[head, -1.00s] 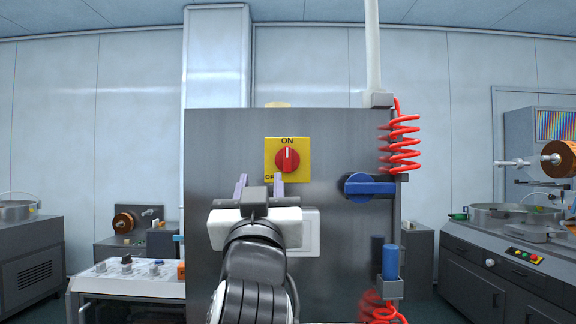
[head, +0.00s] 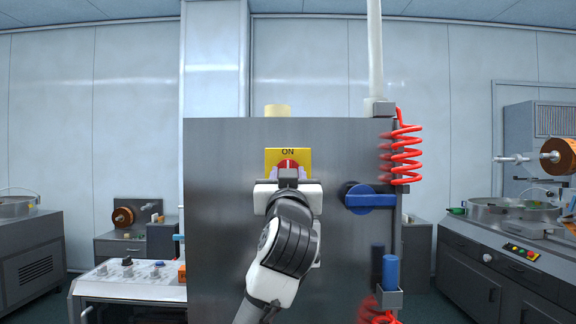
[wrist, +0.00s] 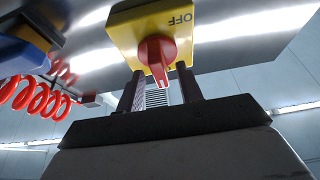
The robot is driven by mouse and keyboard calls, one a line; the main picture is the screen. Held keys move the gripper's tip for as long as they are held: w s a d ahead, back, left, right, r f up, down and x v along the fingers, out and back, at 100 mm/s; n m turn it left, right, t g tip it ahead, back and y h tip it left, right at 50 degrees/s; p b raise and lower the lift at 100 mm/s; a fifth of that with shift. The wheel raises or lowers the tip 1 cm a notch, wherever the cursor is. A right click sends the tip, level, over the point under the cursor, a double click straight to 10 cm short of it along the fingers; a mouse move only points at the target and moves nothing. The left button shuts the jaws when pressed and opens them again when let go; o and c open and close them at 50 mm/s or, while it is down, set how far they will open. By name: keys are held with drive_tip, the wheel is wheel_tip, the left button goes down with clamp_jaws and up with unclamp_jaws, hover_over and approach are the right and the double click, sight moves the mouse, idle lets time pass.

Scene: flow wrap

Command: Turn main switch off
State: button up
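The main switch is a red knob (head: 288,164) on a yellow plate (head: 289,153) on the front of the dark metal cabinet. ON shows at the top of the plate, and the knob's mark stands upright toward it. In the wrist view, the red knob (wrist: 157,50) shows upside down, with OFF beyond it on the plate. My gripper (head: 289,174) is in front of the switch and covers the plate's lower part. It is open, and its two fingers stand on either side of the knob's handle, with gaps showing in the wrist view (wrist: 160,84).
A blue rotary handle (head: 368,198) is on the cabinet (head: 225,220) right of the switch. A red coiled hose (head: 402,155) hangs at the cabinet's right edge, above a blue cylinder (head: 390,271) in a holder. A white control panel (head: 130,285) is at lower left.

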drive_tip(key=shift+w+r, duration=0.15)
drive_tip(key=shift+w, duration=0.3)
clamp_jaws()
drive_tip(key=shift+n, duration=0.4)
drive_tip(key=n+g+y+p, duration=0.1)
drive_tip(key=n+g+y, duration=0.1)
drive_tip(key=n, duration=0.5)
drive_tip(key=n+g+y+p, duration=0.1)
drive_tip(key=n+g+y, duration=0.1)
drive_tip(key=n, duration=0.5)
drive_tip(key=n+g+y, duration=0.1)
drive_tip(key=n+y, duration=0.2)
drive_tip(key=n, duration=0.4)
drive_tip(key=shift+d+r+n+g+p, duration=0.2)
drive_tip(key=shift+n+g+p, duration=0.1)
drive_tip(key=shift+g+p, duration=0.1)
